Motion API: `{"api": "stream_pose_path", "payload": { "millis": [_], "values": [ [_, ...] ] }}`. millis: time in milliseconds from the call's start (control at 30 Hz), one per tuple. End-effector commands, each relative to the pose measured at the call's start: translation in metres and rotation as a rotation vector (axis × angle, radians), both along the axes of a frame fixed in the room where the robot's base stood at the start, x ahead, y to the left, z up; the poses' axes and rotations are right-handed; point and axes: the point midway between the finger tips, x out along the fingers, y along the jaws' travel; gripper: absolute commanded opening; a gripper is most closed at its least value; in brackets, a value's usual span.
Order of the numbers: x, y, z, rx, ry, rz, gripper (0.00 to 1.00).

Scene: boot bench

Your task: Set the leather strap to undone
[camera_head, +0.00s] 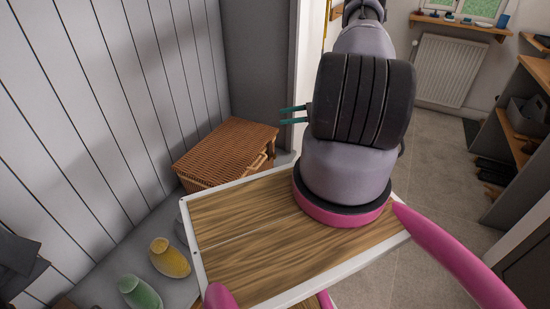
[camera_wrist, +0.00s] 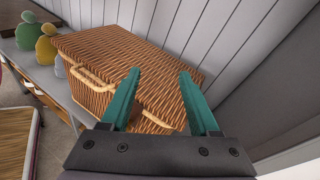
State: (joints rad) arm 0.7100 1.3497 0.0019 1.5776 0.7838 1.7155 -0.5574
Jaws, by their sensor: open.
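A wicker basket (camera_head: 225,150) with a closed lid sits on the grey bench against the panelled wall; it fills the middle of the wrist view (camera_wrist: 130,60). A tan loop (camera_wrist: 92,80) shows on its front face, and a second tan piece (camera_wrist: 160,120) shows lower, between my fingers in the picture. I cannot tell which of these, if either, is the leather strap, nor whether it is fastened. My gripper (camera_head: 287,115), with teal fingers, is open and empty. It hangs above and right of the basket in the head view, its fingers (camera_wrist: 159,74) apart over the basket in the wrist view.
A yellow rounded object (camera_head: 169,258) and a green one (camera_head: 139,291) stand on the grey bench (camera_head: 95,285) left of the basket. The wall (camera_head: 120,100) is close behind it.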

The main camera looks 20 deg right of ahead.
Motion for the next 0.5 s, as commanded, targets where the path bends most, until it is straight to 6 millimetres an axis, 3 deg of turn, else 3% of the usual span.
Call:
{"api": "stream_pose_path", "payload": {
  "millis": [33, 200, 333, 500],
  "values": [
    [-0.011, -0.006, -0.033, 0.051, 0.019, -0.059, 0.62],
    [-0.042, -0.016, -0.118, 0.187, 0.045, -0.244, 0.62],
    [-0.064, -0.017, -0.164, 0.256, 0.058, -0.354, 0.62],
    [-0.080, -0.015, -0.193, 0.300, 0.064, -0.430, 0.62]
  ]
}}
